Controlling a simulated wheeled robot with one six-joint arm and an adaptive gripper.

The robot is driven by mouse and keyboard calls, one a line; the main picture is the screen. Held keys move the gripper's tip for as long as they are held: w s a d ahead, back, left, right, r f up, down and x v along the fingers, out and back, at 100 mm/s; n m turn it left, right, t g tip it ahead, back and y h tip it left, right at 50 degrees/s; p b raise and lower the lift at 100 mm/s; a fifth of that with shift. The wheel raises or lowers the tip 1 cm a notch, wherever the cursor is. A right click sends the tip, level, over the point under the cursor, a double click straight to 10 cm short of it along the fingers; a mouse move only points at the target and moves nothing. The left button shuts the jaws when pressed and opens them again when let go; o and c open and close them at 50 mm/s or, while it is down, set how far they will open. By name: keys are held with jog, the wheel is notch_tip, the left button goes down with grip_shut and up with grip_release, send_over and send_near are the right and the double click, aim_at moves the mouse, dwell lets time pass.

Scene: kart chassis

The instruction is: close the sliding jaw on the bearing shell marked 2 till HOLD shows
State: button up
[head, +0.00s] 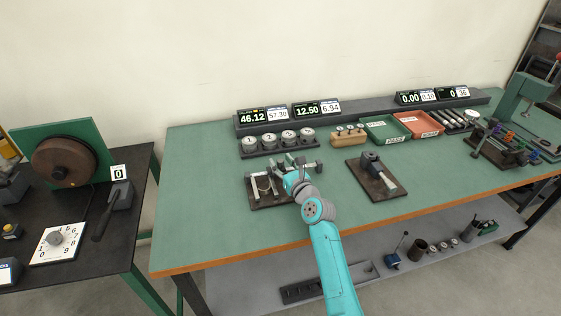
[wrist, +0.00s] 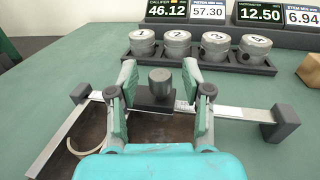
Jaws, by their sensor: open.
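My gripper (wrist: 159,72) is open, with one finger on each side of the dark round knob (wrist: 160,80) of the sliding jaw (wrist: 154,102). I cannot tell whether either finger touches the knob. The jaw sits on a metal rail (wrist: 228,113). A pale curved shell (wrist: 85,147) lies at lower left in the wrist view, partly cut off by my gripper body; no number shows on it. The caliper display (wrist: 167,10) reads 46.12, and no HOLD is visible. In the head view, the measuring fixture (head: 256,203) is partly covered by my arm.
A rack (wrist: 205,65) of pistons numbered 1 to 4 stands just behind the fixture. On the bench (head: 200,225), a second dark fixture (head: 385,192) stands to the right. Green (head: 385,130) and red (head: 418,124) trays are behind it. The bench's left part is clear.

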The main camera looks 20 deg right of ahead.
jog(key=s, duration=0.3)
jog(key=s+d, duration=0.1)
jog(key=s, duration=0.3)
jog(key=s+d, duration=0.1)
jog(key=s, duration=0.2)
jog(key=shift+s, duration=0.35)
dwell(0.3)
